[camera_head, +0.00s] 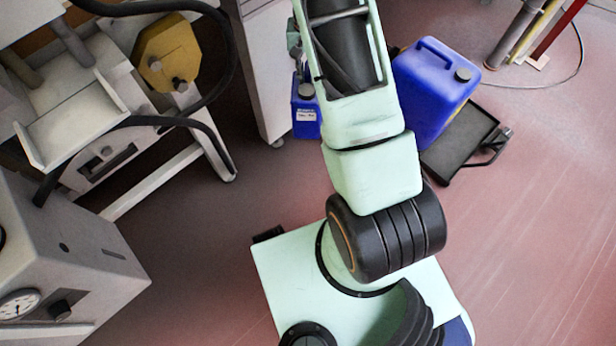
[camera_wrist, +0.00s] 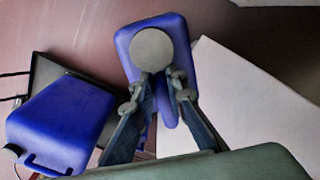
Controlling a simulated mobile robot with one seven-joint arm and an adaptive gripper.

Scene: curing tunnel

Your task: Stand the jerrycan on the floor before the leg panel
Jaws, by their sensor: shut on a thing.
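A blue jerrycan (camera_head: 306,122) with a dark cap and a white label stands upright beside the pale leg panel (camera_head: 262,88), partly hidden by my arm. In the wrist view this jerrycan (camera_wrist: 183,48) shows from above with its round grey cap. My gripper (camera_wrist: 157,82) is shut on it near the cap; the exact contact is partly hidden by the fingers. The pale panel (camera_wrist: 245,90) lies to the right of it there. In the head view my gripper is mostly hidden behind the arm. Whether the jerrycan's base touches the floor I cannot tell.
A larger blue can (camera_head: 432,92) stands on a low black trolley (camera_head: 462,140) to the right; it also shows in the wrist view (camera_wrist: 62,122). A yellow can (camera_head: 165,55) and hoses are at the left bench. A grey gauge box (camera_head: 70,260) stands lower left.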

